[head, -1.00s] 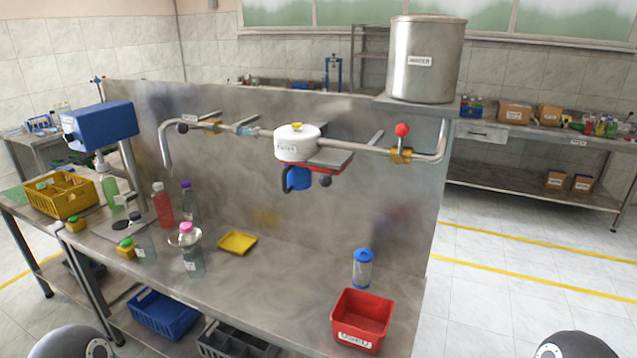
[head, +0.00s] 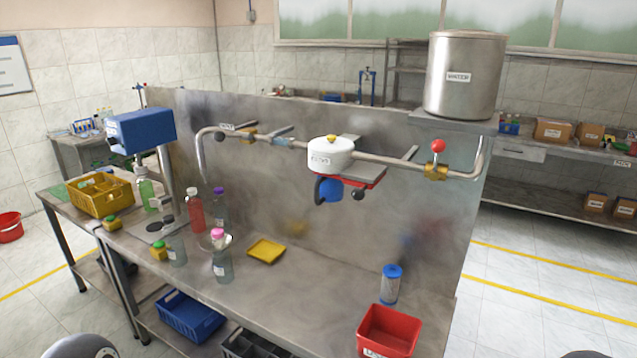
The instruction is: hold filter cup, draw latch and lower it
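A white round filter housing (head: 330,154) sits in the pipe line on the splash wall, with a yellow piece on top. Below it is a red plate (head: 365,182). A blue filter cup (head: 330,191) hangs under the housing, with a dark curved handle (head: 318,190) at its left. A dark round knob (head: 358,195) shows to the right of the cup; I cannot tell whether it belongs to the latch. Neither gripper is in view. Only rounded parts of my arms show at the bottom left and bottom right edges, far from the cup.
A red bin (head: 388,330) and a blue-capped clear cartridge (head: 391,285) stand at the bench's right end. A yellow tray (head: 266,251) and several bottles stand left. A red-knobbed valve (head: 438,146) is on the pipe below the water tank (head: 465,76). Bench below the cup is clear.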

